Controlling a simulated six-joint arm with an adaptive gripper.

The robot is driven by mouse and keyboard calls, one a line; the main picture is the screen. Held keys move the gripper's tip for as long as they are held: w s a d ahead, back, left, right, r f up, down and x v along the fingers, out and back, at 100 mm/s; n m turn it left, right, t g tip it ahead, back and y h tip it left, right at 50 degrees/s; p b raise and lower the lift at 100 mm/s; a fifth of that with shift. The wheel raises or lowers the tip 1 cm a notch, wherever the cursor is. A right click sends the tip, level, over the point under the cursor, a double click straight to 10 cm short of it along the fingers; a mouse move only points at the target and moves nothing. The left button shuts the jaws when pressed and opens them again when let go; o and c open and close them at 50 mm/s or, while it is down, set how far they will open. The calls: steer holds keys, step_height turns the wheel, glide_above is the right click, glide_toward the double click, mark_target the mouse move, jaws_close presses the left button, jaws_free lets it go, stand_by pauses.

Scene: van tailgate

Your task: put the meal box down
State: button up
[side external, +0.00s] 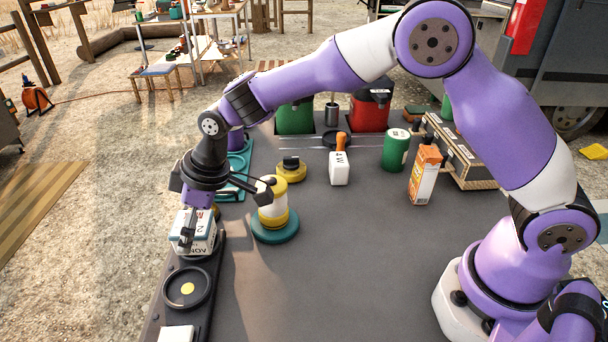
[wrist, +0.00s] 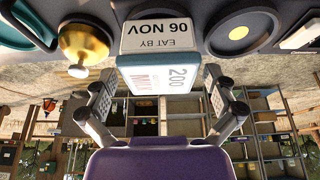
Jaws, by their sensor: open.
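The meal box (side external: 196,232), white with blue edges and printed lettering, is at the left edge of the tailgate, over the dark strip with round recesses (side external: 187,288). It looks upright and seems to rest on the strip; its underside is hidden. In the wrist view the box (wrist: 160,45) shows "EAT BY 06 NOV" on one face. My gripper (side external: 226,214) is above the box with its fingers spread. In the wrist view my gripper (wrist: 160,80) is open, with a finger on either side of the box and visible gaps.
A yellow-and-white canister (side external: 273,206) on a teal base stands close to the right of my gripper. A brass knobbed lid (wrist: 84,44) is beside the box. The tailgate's front middle is clear.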

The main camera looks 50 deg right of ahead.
steer(key=shift+r, duration=0.3)
steer(key=v, duration=1.1)
steer(key=s+d+r+m+t+h, duration=0.1)
steer(key=s+d+r+m, duration=0.4)
steer(key=s+d, duration=0.45)
steer(key=s+d+f+m+t+h, duration=0.1)
steer(key=s+d+f+m+h, duration=0.1)
steer(key=s+d, duration=0.6)
steer(key=shift+d+f+m, duration=0.25)
steer(key=shift+f+m, duration=0.4)
steer(key=shift+m, duration=0.35)
